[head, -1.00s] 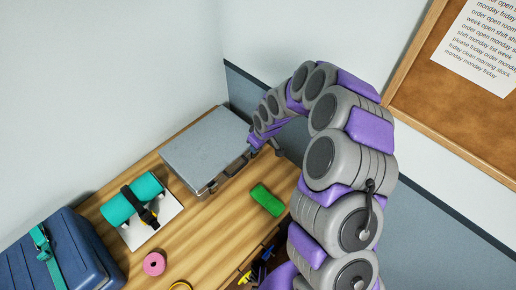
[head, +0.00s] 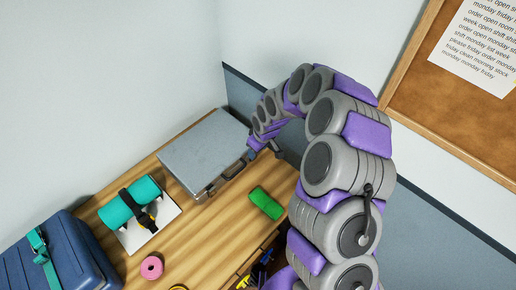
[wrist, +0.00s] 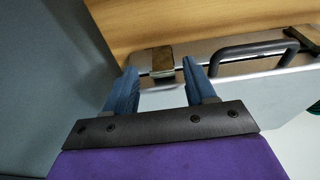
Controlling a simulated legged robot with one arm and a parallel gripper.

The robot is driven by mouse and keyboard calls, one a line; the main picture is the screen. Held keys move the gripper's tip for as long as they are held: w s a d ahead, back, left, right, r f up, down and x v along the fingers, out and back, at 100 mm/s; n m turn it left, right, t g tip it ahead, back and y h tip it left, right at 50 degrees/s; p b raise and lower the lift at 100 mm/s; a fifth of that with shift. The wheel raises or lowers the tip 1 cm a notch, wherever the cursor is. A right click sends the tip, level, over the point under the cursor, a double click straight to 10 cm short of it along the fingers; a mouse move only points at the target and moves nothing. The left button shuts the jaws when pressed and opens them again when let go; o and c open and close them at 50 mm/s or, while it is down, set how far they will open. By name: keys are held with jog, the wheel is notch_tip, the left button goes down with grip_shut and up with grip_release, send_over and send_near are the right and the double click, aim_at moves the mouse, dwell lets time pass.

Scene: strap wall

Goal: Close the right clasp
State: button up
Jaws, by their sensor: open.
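A flat grey metal case (head: 203,150) lies on the wooden bench near the back wall, with a dark handle (head: 235,169) on its front edge. The case (wrist: 240,88) and handle (wrist: 250,48) also show in the wrist view. The right clasp (wrist: 162,60), a small brownish metal latch, sits on the case edge just beyond my fingertips. Whether it is fully down cannot be told. My gripper (wrist: 159,73) is open, its two blue fingers on either side of the clasp's line. In the head view my gripper (head: 257,146) is at the case's right corner. The other clasp (wrist: 303,40) shows beyond the handle.
A green block (head: 266,203) lies in front of the case. A teal roll (head: 130,201) under a black strap sits on a white base to the left. A blue case (head: 65,255) and pink tape roll (head: 152,267) are nearer. A grey wall panel (wrist: 45,80) stands close beside my gripper.

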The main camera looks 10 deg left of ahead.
jog(key=shift+a, duration=0.2)
jog(key=shift+r, duration=0.35)
jog(key=p+v, duration=0.1)
jog(key=v, duration=1.5)
jog(key=shift+d+r, duration=0.15)
jog(key=shift+r, duration=0.15)
jog(key=shift+s, duration=0.15)
jog(key=s+d+r+m+g+h+b, duration=0.1)
jog(key=s+d+r+m, duration=0.15)
jog(key=s+d, duration=0.45)
jog(key=s+d+r+m+b, duration=0.15)
jog(key=s+d+r, duration=0.25)
jog(key=s, duration=0.8)
jog(key=s+d+m+g, duration=0.1)
jog(key=s+d+m, duration=0.1)
jog(key=s, duration=0.6)
jog(key=s+d+m+g+h+b, duration=0.1)
jog(key=s+d+m, duration=0.2)
jog(key=s, duration=0.5)
jog(key=shift+d+f+m, duration=0.25)
jog(key=shift+f+m, duration=0.1)
jog(key=shift+m, duration=0.35)
